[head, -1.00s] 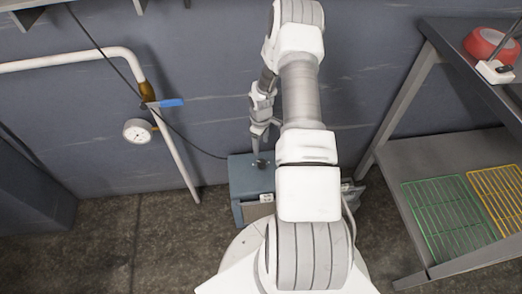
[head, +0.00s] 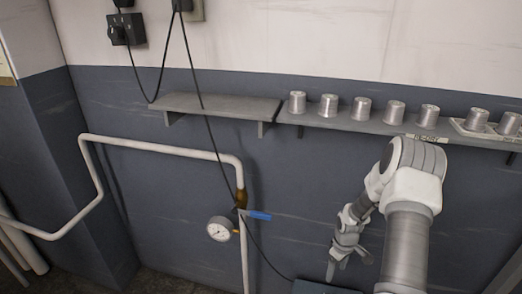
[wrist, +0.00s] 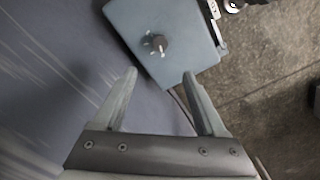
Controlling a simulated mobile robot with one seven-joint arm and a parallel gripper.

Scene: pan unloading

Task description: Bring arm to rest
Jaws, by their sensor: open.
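My arm reaches up at the right of the head view and bends down to my gripper (head: 350,255), which hangs in front of the dark lower wall. In the wrist view my gripper (wrist: 163,100) has its two fingers spread apart with nothing between them. Beyond the fingertips is a blue-grey box (wrist: 185,55) with a dark knob on its top. Only a small part of this box (head: 318,287) shows at the bottom edge of the head view.
A white pipe (head: 165,147) with a gauge (head: 220,229) and a blue-handled valve (head: 258,215) stands left of my gripper. A cable hangs down the wall.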

